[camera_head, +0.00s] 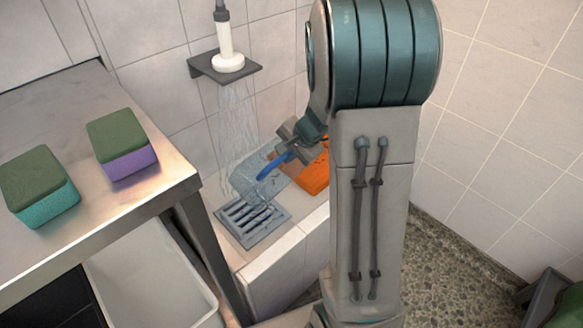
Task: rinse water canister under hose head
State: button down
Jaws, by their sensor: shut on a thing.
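The white hose head (226,58) hangs on a dark wall bracket at the upper middle, and water (236,125) streams down from it. The water canister (262,177) is clear and bluish with a blue handle-like part. It appears tilted, at the edge of the falling water above the drain grate. My gripper (287,150) is shut on the canister near its blue part. My arm comes from the right and hides part of the canister's right side and the ledge.
A grey drain grate (250,217) lies in the tiled ledge below. An orange object (315,174) sits right behind my gripper, partly hidden. A metal table (85,205) at left carries two sponges (122,144) (40,186). A white bin (150,275) stands under it.

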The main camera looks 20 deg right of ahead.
jog(key=shift+w+d+f+m+t+b, duration=0.1)
jog(key=shift+d+f+m+t+b, duration=0.5)
jog(key=shift+f+b, duration=0.5)
jog(key=shift+w+r, duration=0.1)
jog(key=shift+r, duration=0.15)
jog(key=shift+w+a+r+p, duration=0.1)
jog(key=shift+w+a+p, duration=0.6)
jog(key=shift+w, duration=0.85)
jog(key=shift+w+a+p, duration=0.65)
jog(key=shift+w+p, duration=0.05)
jog(key=shift+w, duration=0.85)
jog(key=shift+w+a+r+p, duration=0.1)
jog(key=shift+w+a+p, duration=0.6)
jog(key=shift+w, duration=0.85)
jog(key=w+a+p, duration=0.2)
jog(key=w, duration=0.4)
jog(key=shift+a+f+p, duration=0.2)
jog(key=shift+a+p, duration=0.05)
jog(key=shift+p, duration=0.1)
jog(key=shift+w, duration=0.1)
jog(key=shift+s+a+b, duration=0.15)
jog(key=shift+s+a, duration=0.1)
jog(key=shift+a, duration=0.35)
jog(key=shift+s+a+b, duration=0.15)
jog(key=shift+s+a, duration=0.15)
jog(key=shift+a, duration=0.3)
jog(key=shift+s+a+b, duration=0.15)
jog(key=shift+s+a, duration=0.1)
jog(key=shift+a, duration=0.35)
jog(key=shift+s, duration=0.1)
